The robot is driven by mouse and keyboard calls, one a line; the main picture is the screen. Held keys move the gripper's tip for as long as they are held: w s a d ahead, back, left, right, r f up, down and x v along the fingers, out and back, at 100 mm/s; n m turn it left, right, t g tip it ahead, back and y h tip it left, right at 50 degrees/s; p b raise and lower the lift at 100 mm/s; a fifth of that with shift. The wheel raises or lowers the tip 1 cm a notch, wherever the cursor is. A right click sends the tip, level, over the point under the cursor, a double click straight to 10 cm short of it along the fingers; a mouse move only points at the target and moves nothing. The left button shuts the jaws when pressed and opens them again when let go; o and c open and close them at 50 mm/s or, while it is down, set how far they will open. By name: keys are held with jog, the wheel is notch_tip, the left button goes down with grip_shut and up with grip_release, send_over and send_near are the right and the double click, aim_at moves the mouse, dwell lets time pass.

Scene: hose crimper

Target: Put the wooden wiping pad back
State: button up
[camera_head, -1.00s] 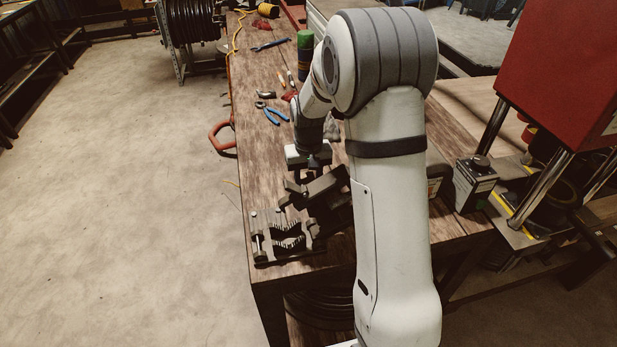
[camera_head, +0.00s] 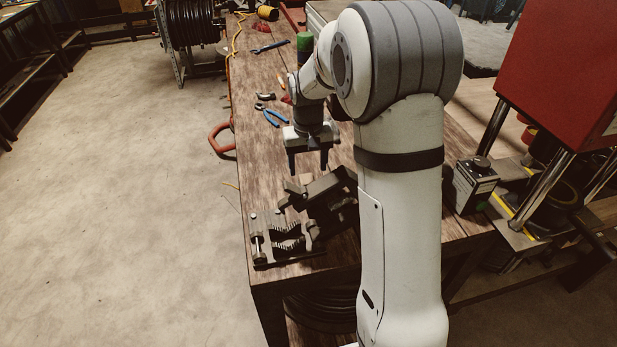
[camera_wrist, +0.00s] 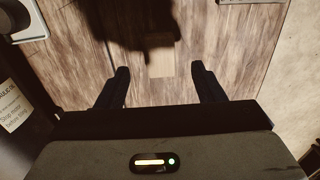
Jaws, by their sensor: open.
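A small pale wooden block, which looks like the wiping pad (camera_wrist: 161,69), lies on the bench in the wrist view. It sits between and beyond my two fingertips, and its upper edge borders a dark shadow. My gripper (camera_wrist: 160,75) is open and empty, with a finger on each side of the pad's line. In the head view my gripper (camera_head: 308,168) points down over the bench, behind the black clamp fixture. I cannot make out the pad in the head view.
The black toothed clamp fixture (camera_head: 285,232) stands at the bench's near end. Blue pliers (camera_head: 271,115) lie behind my gripper. A dark labelled object (camera_wrist: 14,110) is close on the left in the wrist view. The wooden bench (camera_head: 262,185) is bare left of my gripper.

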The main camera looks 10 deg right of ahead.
aim_at(308, 181)
notch_tip(308, 181, up, 6)
jog(key=shift+r, duration=0.25)
